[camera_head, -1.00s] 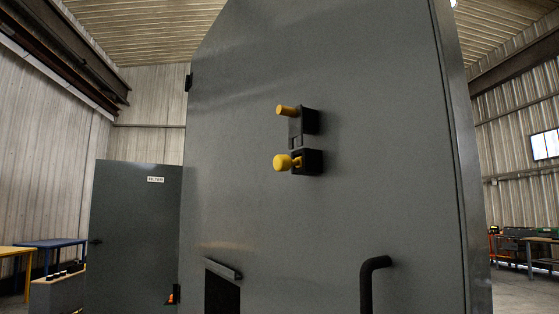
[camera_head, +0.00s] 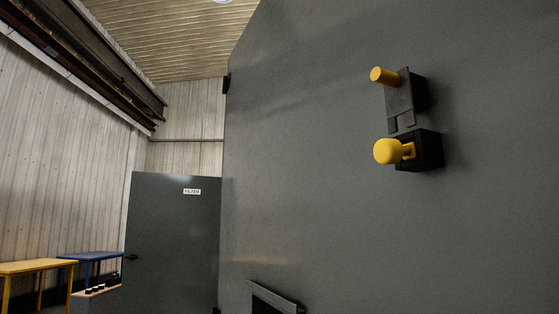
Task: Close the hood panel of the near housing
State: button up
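The near housing (camera_head: 330,200) is a large grey metal body that fills the right of the head view, very close to me. Two black fittings are fixed on its face. The upper one carries a yellow peg (camera_head: 383,76), and the lower one carries a yellow knob (camera_head: 389,151). A dark opening with a raised lip (camera_head: 275,298) shows low on the face, cut by the bottom edge. A small black hinge-like part (camera_head: 226,83) sits at its left edge. I cannot tell which part is the hood panel. My gripper is not in view.
A grey door-like panel labelled FILTER (camera_head: 172,240) stands behind to the left. A yellow table (camera_head: 38,267) and a blue table (camera_head: 90,256) are at the far left, with a low bench holding small dark items (camera_head: 97,291) beside them.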

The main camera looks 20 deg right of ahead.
aim_at(312, 222)
jog(key=k, duration=0.5)
jog(key=u, duration=2.65)
jog(key=i, duration=0.8)
jog(key=z, duration=2.6)
